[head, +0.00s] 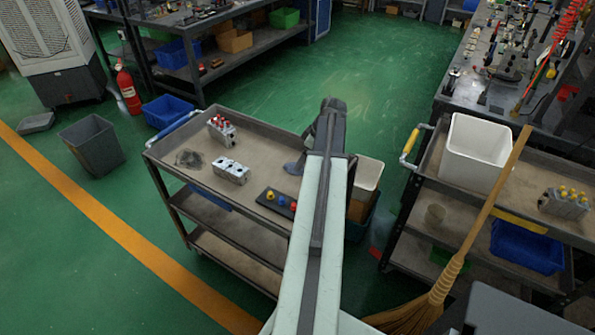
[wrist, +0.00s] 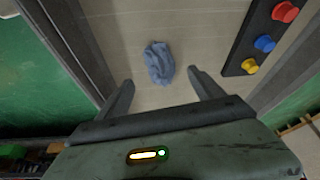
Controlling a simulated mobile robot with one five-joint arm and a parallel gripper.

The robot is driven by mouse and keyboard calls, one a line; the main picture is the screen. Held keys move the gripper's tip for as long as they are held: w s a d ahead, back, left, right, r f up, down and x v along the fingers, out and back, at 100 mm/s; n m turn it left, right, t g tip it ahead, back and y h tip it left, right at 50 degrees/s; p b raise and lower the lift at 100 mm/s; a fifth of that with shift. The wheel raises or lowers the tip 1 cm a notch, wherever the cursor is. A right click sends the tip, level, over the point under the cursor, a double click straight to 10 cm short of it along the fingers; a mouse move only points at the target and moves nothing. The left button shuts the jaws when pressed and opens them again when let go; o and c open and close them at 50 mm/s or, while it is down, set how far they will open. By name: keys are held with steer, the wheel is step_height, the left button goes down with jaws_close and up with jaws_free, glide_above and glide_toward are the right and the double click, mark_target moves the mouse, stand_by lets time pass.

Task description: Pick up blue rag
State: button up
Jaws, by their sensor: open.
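The blue rag (wrist: 159,63) lies crumpled on the light top of a cart in the wrist view. My gripper (wrist: 160,76) is open above the cart top. The rag shows between and slightly beyond its two fingertips, with clear space to each finger. Nothing is held.
A dark strip with red, blue and yellow buttons (wrist: 264,43) lies right of the rag. The cart's raised rim (wrist: 72,40) runs along the left. In the head view, valve blocks (head: 231,171) and a dark grey rag (head: 189,158) sit farther left on the cart.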

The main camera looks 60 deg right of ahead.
steer(key=b+x, duration=0.4)
steer(key=x, duration=0.1)
steer(key=shift+a+f, duration=0.15)
steer(key=c, duration=1.4)
step_height(320, 180, up, 11)
steer(key=p, duration=1)
steer(key=shift+f, duration=0.15)
steer(key=shift+c, duration=0.2)
steer(key=shift+f, duration=0.1)
